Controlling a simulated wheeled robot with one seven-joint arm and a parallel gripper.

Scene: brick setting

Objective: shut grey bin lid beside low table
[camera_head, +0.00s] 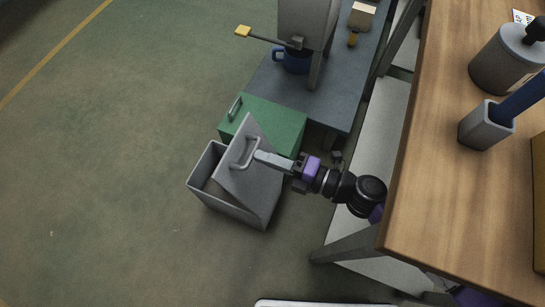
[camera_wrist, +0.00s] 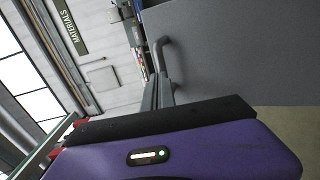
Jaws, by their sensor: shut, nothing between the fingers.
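The grey bin (camera_head: 232,205) stands on the floor in the head view, left of the table. Its grey lid (camera_head: 250,185) is partly open, tilted over the bin, with a dark gap at the left side. A grey bar handle (camera_head: 246,153) sits on the lid. My gripper (camera_head: 258,156) is shut and empty, its tip at the handle; I cannot tell whether it touches. In the wrist view, the lid (camera_wrist: 235,50) fills the upper right, and its handle (camera_wrist: 164,55) is close to the fingers (camera_wrist: 158,92).
A green box (camera_head: 268,122) with a handle stands just behind the bin. A low grey table (camera_head: 285,92) holds a blue mug (camera_head: 297,62) and a machine. A wooden worktop (camera_head: 430,150) is at right. The floor on the left is clear.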

